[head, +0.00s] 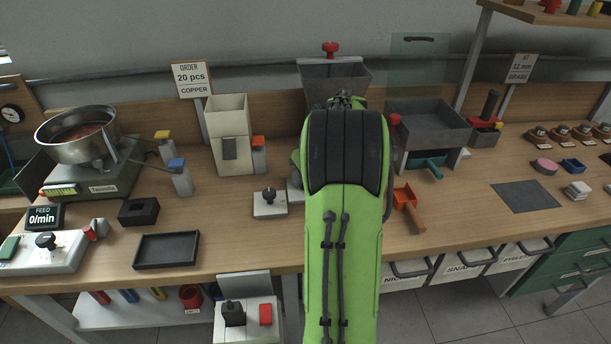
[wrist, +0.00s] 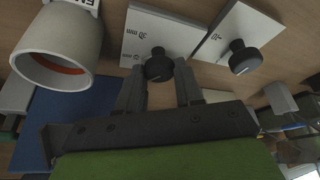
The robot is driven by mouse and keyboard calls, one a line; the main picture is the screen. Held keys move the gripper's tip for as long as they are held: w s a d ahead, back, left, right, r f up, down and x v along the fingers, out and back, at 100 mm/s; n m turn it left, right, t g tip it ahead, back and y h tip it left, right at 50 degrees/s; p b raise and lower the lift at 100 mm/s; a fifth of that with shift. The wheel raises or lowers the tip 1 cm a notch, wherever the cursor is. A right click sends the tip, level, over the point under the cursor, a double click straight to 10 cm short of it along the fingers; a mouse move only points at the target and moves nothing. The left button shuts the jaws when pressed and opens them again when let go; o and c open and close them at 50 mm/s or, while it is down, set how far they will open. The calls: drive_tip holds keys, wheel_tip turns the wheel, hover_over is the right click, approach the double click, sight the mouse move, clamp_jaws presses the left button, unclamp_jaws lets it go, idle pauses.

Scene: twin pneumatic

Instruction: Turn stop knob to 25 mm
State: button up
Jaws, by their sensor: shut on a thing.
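In the wrist view, the stop knob (wrist: 158,65) is a dark round knob on a white plate (wrist: 165,27) with mm markings printed upside down. One marking beside it looks like 30 mm. My gripper (wrist: 158,76) has one finger on each side of this knob and is shut on it. The exact pointer setting is too small to read. In the head view my green arm hides the gripper and the held knob.
A second dark knob (wrist: 244,57) on its own white plate sits close right of the held one. A pale cup-shaped part (wrist: 62,45) is close on the left. In the head view, a black tray (head: 166,250) and a red scoop (head: 407,198) lie on the bench.

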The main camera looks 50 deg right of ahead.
drive_tip(key=shift+a+m+g+h, duration=0.15)
drive_tip(key=shift+m+h, duration=0.25)
drive_tip(key=shift+m, duration=0.65)
drive_tip(key=shift+d+m+g+h, duration=0.15)
drive_tip(key=shift+m+h, duration=0.25)
drive_tip(key=shift+m, duration=0.65)
drive_tip(key=shift+a, duration=0.1)
drive_tip(key=o, duration=1)
drive_tip(key=p+v, duration=0.5)
drive_tip(key=v, duration=1)
drive_tip(key=shift+a+r, duration=0.1)
drive_tip(key=shift+r, duration=0.3)
drive_tip(key=shift+w, duration=0.1)
